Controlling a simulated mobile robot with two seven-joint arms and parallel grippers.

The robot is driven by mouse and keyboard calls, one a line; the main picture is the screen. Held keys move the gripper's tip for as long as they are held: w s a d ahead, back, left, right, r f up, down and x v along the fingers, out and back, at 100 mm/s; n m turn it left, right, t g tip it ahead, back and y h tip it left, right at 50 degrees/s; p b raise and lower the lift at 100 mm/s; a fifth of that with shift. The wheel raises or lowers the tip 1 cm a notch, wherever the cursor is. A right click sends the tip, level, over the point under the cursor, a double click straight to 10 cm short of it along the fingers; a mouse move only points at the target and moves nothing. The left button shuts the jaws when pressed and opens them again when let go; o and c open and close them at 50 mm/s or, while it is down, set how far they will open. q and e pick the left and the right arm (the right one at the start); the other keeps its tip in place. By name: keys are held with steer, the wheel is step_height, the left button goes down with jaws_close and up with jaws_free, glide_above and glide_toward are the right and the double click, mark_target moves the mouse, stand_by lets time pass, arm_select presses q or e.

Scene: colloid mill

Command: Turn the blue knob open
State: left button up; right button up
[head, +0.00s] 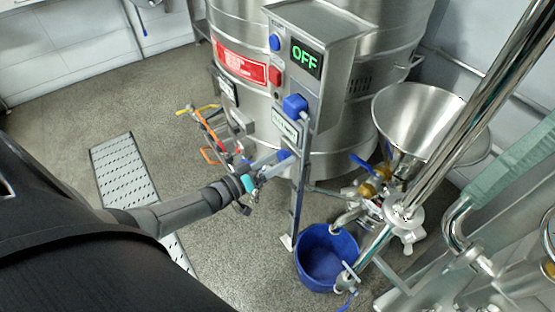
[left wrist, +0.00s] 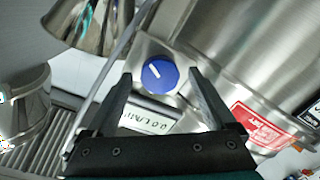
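The blue knob (head: 283,153) sits low on the front of the steel control post, just below a white label plate (head: 289,128). In the left wrist view the knob (left wrist: 159,76) is round and faces the camera, with a short slanted white mark on its face. My left gripper (head: 270,167) is open just in front of the knob. In the left wrist view the fingers (left wrist: 159,82) appear either side of the knob, with visible gaps; I cannot tell any contact. My right gripper is not in view.
The control box above has a green OFF display (head: 306,58), a red button (head: 275,75) and a larger blue part (head: 294,104). Orange and yellow-handled valves (head: 208,135) lie left of the post. A blue bucket (head: 327,258) and steel funnel (head: 415,120) stand right.

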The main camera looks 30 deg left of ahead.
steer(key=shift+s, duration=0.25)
arm_select(q)
steer(key=shift+s, duration=0.15)
steer(key=shift+s+a, duration=0.15)
steer(key=shift+s, duration=0.15)
steer(key=p+v, duration=0.3)
steer(key=v, duration=1.1)
steer(key=shift+s, duration=0.15)
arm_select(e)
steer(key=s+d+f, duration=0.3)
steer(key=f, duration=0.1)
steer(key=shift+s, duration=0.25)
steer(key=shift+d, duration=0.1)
